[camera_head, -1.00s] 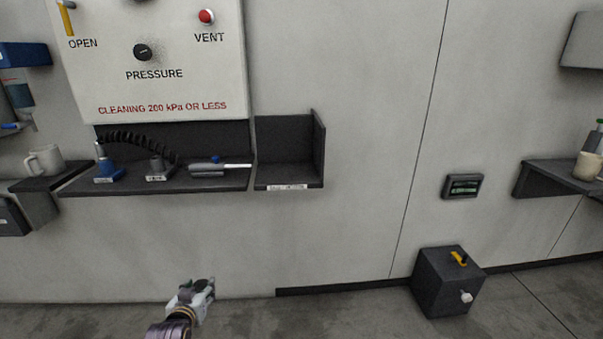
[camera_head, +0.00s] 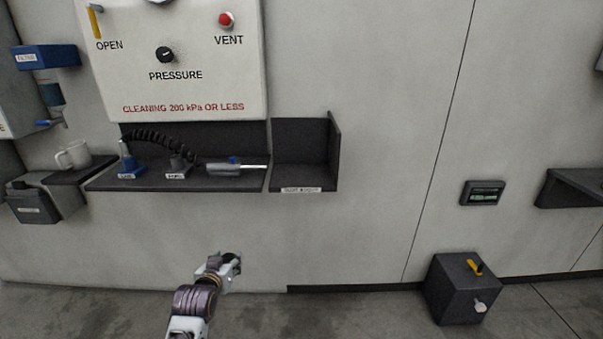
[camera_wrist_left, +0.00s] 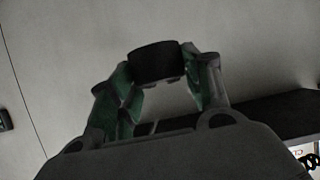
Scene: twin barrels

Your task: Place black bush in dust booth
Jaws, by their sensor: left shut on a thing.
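In the left wrist view a short black cylinder, the black bush (camera_wrist_left: 155,62), sits between the green-padded fingertips of my left gripper (camera_wrist_left: 160,72). The gripper is shut on it. In the head view my left gripper (camera_head: 231,263) is low in front of the wall, below the shelf; the bush is hard to make out there. The dark open-fronted booth (camera_head: 303,155), with a back panel and a right side wall, appears to be the dust booth; its small front label is hard to read. It looks empty and is above and right of the gripper. My right gripper is not in view.
Left of the booth, a dark shelf (camera_head: 205,182) holds a blue-based nozzle (camera_head: 126,162), a coiled hose (camera_head: 155,141) and a grey tool (camera_head: 225,166). A white mug (camera_head: 75,155) stands farther left. A dark box (camera_head: 462,289) is at the lower right. The wall below the booth is clear.

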